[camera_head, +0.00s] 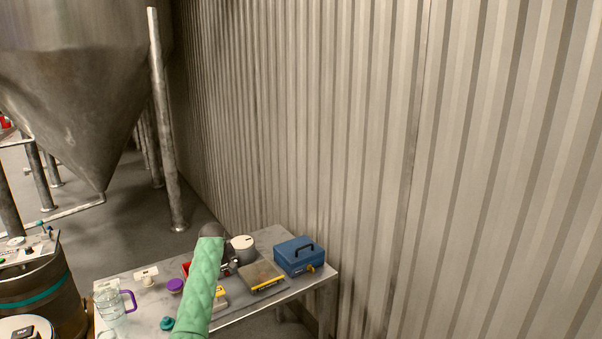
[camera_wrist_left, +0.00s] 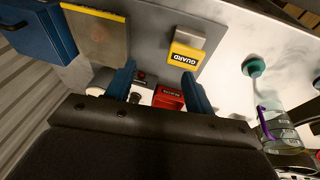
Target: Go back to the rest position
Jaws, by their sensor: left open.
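My left arm, in a green quilted sleeve, reaches up over the workbench (camera_head: 140,317) in the head view and hides part of it. In the left wrist view the two blue fingers of my left gripper (camera_wrist_left: 158,71) stand apart with nothing held between them. Beyond them are a red labelled block (camera_wrist_left: 168,97) and part of a machine on the bench. A yellow-and-grey guard piece (camera_wrist_left: 187,50) lies just past the right finger; it also shows beside my sleeve in the head view (camera_head: 221,300). My right gripper is in neither view.
A blue box with a handle (camera_head: 298,256), a plate with a yellow edge (camera_head: 262,276) and a round grey canister (camera_head: 243,247) stand to the right. A clear jug (camera_head: 110,303), purple item (camera_head: 175,286) and teal item (camera_head: 167,324) stand left. A corrugated wall (camera_head: 400,150) rises behind.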

